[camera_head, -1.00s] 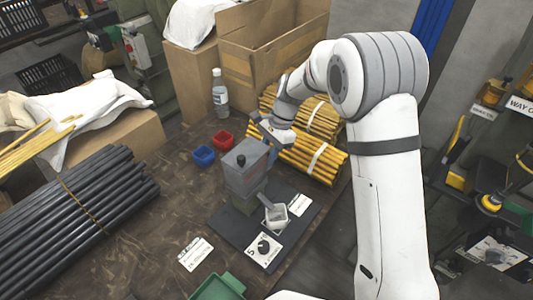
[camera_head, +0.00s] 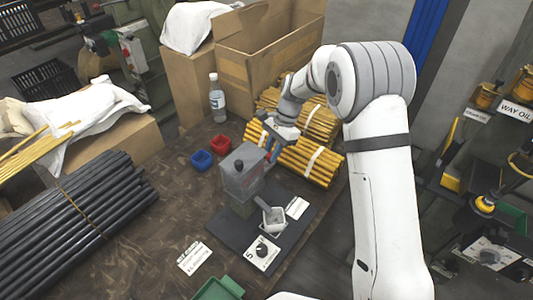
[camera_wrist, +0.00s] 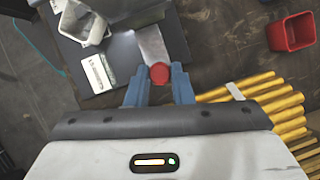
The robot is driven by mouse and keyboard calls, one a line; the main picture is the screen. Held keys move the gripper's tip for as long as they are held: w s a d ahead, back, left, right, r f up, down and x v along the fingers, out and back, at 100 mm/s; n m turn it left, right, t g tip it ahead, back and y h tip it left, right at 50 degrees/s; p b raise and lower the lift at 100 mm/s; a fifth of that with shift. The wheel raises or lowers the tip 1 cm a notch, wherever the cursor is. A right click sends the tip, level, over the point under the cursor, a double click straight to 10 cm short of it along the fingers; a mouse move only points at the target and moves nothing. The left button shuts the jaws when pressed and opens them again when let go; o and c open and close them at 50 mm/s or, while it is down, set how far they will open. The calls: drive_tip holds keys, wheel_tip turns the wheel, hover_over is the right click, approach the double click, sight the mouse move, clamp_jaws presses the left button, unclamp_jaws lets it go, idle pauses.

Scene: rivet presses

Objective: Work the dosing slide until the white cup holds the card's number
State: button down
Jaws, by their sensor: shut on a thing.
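The grey dosing box (camera_head: 241,172) stands on a dark base plate (camera_head: 222,236) in the head view. The white cup (camera_head: 273,219) stands at its front right; its contents are too small to make out. It also shows in the wrist view (camera_wrist: 92,30). A card (camera_head: 262,253) with a large figure, apparently 5, and a black round mark lies in front. In the wrist view my gripper (camera_wrist: 160,80) has its blue fingers shut on the red knob (camera_wrist: 159,73) of the pale metal slide (camera_wrist: 152,45), which sticks out from the box.
A red bin (camera_head: 220,145) and a blue bin (camera_head: 202,159) stand behind the box. Bundled yellow rods (camera_head: 310,160) lie close to my gripper. Black rods (camera_head: 75,220) fill the table's left. A bottle (camera_head: 217,98) stands behind. A green tray (camera_head: 218,290) is at the front.

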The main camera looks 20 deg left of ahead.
drive_tip(key=shift+w+r, duration=0.1)
drive_tip(key=shift+w, duration=0.1)
drive_tip(key=c, duration=1.3)
unclamp_jaws()
drive_tip(key=shift+o, duration=0.2)
drive_tip(key=v, duration=0.7)
drive_tip(key=shift+d+r, duration=0.15)
drive_tip(key=shift+r, duration=0.15)
drive_tip(key=shift+w, duration=0.15)
